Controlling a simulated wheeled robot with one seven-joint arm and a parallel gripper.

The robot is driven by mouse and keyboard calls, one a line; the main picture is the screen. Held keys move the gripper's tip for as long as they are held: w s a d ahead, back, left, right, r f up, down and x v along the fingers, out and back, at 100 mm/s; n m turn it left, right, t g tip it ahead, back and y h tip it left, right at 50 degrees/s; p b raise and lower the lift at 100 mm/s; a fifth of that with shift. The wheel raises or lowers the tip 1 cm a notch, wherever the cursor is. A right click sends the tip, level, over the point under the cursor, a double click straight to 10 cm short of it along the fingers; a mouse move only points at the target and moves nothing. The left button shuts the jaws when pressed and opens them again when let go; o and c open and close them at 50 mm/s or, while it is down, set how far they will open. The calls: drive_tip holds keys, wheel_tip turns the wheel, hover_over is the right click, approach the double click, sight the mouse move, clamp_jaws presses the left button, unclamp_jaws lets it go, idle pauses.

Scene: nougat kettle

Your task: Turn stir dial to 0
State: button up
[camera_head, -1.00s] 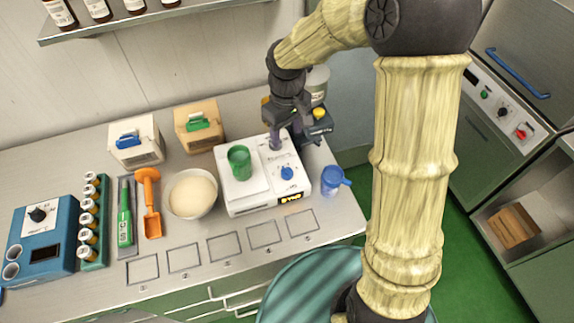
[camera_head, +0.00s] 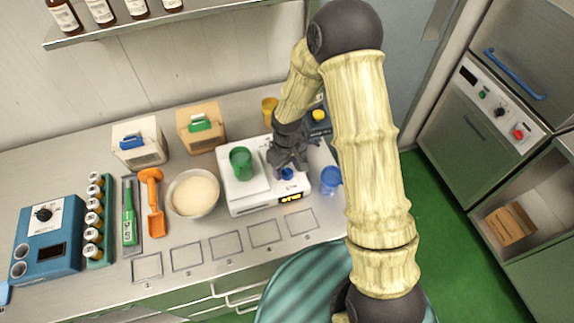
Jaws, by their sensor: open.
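The white stirrer-like device (camera_head: 240,204) stands on the bench with a lit orange display (camera_head: 290,197) on its front. A blue dial (camera_head: 287,173) is on its top right; its pointer and marks are too small to read. A green beaker (camera_head: 241,163) stands on the device's plate, left of the dial. My gripper (camera_head: 288,167) is open and comes down over the dial from behind, partly hiding it. I cannot tell whether its fingers touch the dial. Another black dial (camera_head: 43,214) is on a blue unit at the far left.
A blue mug (camera_head: 331,180) stands close to the right of the device. A yellow cup (camera_head: 269,111) stands behind it. A white bowl of pale powder (camera_head: 193,194) is to its left. Marked squares (camera_head: 226,247) along the bench front are empty.

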drive_tip(key=shift+f, duration=0.15)
drive_tip(key=shift+c, duration=0.2)
drive_tip(key=c, duration=0.9)
drive_tip(key=shift+c, duration=0.2)
drive_tip(key=shift+n, duration=0.4)
drive_tip(key=n, duration=0.4)
drive_tip(key=shift+n, duration=2.2)
